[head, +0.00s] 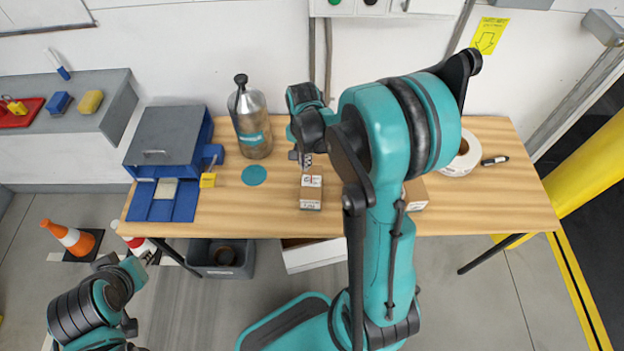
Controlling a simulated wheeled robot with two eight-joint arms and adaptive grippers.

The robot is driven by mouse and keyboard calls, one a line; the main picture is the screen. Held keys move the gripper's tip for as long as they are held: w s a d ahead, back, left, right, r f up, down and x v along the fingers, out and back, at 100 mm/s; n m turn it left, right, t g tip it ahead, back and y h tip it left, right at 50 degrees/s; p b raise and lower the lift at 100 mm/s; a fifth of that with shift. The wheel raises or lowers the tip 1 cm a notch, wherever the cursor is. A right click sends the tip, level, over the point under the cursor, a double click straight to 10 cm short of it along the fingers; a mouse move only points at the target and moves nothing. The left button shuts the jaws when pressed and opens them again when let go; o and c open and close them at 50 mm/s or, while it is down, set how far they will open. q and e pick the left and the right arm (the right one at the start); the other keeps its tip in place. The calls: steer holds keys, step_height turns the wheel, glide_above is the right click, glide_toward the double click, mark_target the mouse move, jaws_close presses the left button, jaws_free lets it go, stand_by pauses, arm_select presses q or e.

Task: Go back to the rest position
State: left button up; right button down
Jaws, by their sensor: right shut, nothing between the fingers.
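My right arm reaches up over the wooden table (480,205) and bends back to the left. My right gripper (305,160) points down over the middle of the table and is shut with nothing in it. It is just behind a small cardboard box (311,192) with a white label; whether it touches the box I cannot tell. My left arm is folded low at the left, off the table. Its gripper (146,258) is small and partly hidden near the table's front left edge, and its fingers cannot be made out.
A metal bottle (250,125), a teal disc (254,175) and a blue-grey box unit (170,140) stand left on the table. A tape roll (463,157) and a marker (495,161) lie right. Another box (415,194) is partly behind my arm. A cone (70,239) stands left.

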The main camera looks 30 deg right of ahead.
steer(key=s+a+r+n+t, duration=0.7)
steer(key=s+a+r+n, duration=0.3)
steer(key=s+r+n, duration=0.1)
steer(key=shift+a+r+n, duration=0.3)
steer(key=shift+r+n, duration=0.4)
steer(key=shift+r, duration=0.3)
